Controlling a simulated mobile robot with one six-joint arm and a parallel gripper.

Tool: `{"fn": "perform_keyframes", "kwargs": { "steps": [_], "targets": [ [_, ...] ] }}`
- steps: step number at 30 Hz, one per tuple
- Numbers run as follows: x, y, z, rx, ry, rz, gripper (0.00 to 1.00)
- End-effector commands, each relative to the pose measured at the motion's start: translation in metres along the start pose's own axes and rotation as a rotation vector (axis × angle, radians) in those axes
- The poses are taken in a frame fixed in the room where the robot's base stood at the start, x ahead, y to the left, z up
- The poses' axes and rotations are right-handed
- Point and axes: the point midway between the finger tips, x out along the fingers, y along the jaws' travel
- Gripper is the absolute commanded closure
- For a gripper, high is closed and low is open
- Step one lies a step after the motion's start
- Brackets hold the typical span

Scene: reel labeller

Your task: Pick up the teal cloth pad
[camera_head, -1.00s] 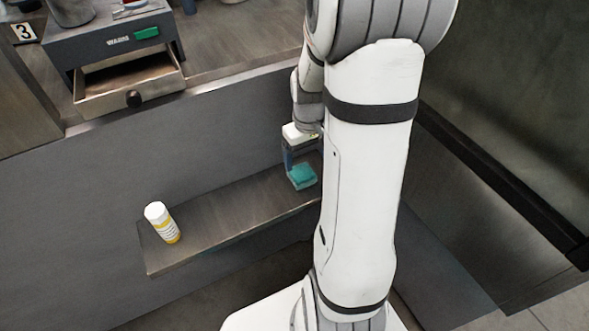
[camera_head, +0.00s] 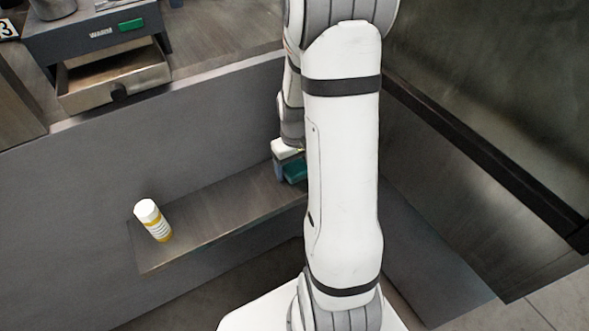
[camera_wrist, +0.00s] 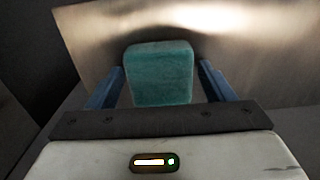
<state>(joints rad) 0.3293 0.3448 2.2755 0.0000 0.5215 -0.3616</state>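The teal cloth pad (camera_head: 294,171) rests on the right part of the low shelf (camera_head: 205,216), partly hidden by my gripper and arm. In the wrist view the pad (camera_wrist: 160,73) is a soft-edged teal block between the two blue fingers. My gripper (camera_head: 286,177) is low over the shelf at the pad. The wrist view shows my gripper (camera_wrist: 162,88) open, with a finger on each side of the pad and a visible gap to each finger, wider at the right.
A white bottle with a yellow-banded label (camera_head: 153,221) stands at the shelf's left end. A grey unit marked WARM (camera_head: 95,35) with an open, empty-looking drawer (camera_head: 115,80) is on the counter above. The shelf between bottle and pad is clear.

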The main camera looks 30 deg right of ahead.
Motion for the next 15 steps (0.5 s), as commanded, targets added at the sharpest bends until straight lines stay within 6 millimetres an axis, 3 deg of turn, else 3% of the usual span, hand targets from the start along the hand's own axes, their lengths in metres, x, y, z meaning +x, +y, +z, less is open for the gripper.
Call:
{"fn": "perform_keyframes", "kwargs": {
  "steps": [13, 15],
  "targets": [
    [-0.0003, -0.0004, -0.0002, -0.001, 0.000, 0.000, 0.62],
    [-0.0003, -0.0008, -0.0003, -0.001, 0.000, 0.000, 0.63]
  ]
}}
